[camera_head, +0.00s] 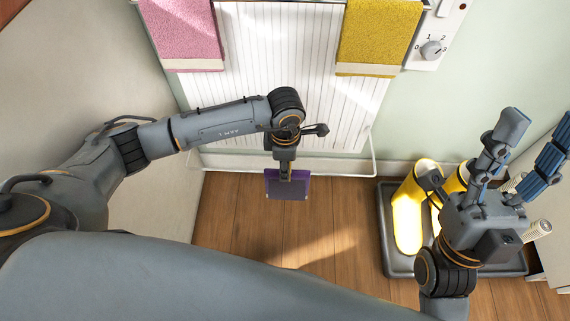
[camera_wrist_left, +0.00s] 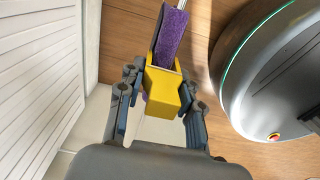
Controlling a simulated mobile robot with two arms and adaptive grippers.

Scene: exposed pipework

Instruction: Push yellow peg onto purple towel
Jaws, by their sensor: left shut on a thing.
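The yellow peg (camera_wrist_left: 163,92) is a blocky piece between the fingers of my left gripper (camera_wrist_left: 163,75) in the left wrist view. My left gripper is shut on it. A strip of purple towel (camera_wrist_left: 171,36) stands at the peg's far end, between its raised sides; how deep it sits in the peg cannot be told. In the head view, my left gripper (camera_head: 286,170) points down at the purple towel (camera_head: 287,187), which shows as a small dark square below it. The peg is not distinguishable there. My right gripper (camera_head: 537,125) is open and empty at the right, fingers pointing up.
A white ribbed radiator (camera_head: 280,60) carries a pink towel (camera_head: 182,30) and a mustard towel (camera_head: 378,32). A white rail (camera_head: 235,168) runs low in front of it. Yellow boots (camera_head: 407,215) stand in a grey tray (camera_head: 392,265) at the right. The wooden floor (camera_head: 240,225) between is clear.

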